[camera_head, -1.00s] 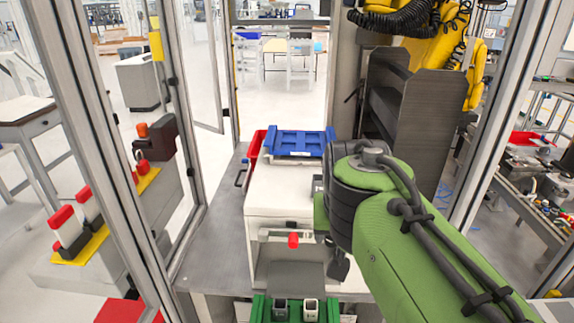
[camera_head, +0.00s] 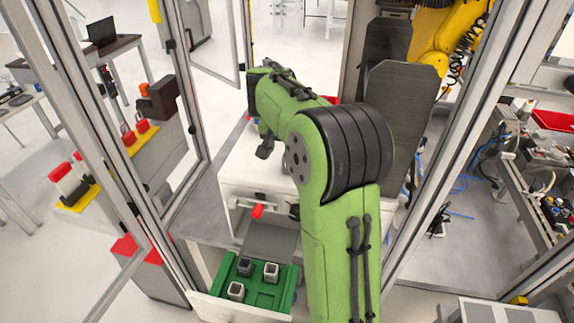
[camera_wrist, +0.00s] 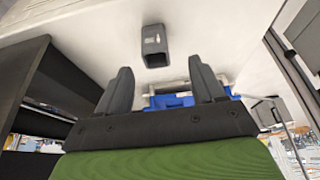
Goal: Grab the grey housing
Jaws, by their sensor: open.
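A dark grey housing (camera_wrist: 154,46) lies on a white surface in the wrist view, beyond my fingertips and between their lines. It is not touched, and its open end faces my gripper. My gripper (camera_wrist: 160,74) has its two dark fingers wide apart with nothing held. In the head view a dark finger of my gripper (camera_head: 264,149) shows over the white box top. The grey housing on the white surface cannot be made out in the head view; my arm covers much of that area.
A green tray (camera_head: 262,293) in front holds a dark housing (camera_head: 245,266) and two lighter ones (camera_head: 271,271). A red knob (camera_head: 257,211) sits on the white box front (camera_head: 233,198). A blue crate (camera_wrist: 172,101) shows between my fingers. A dark panel (camera_head: 405,100) stands at right.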

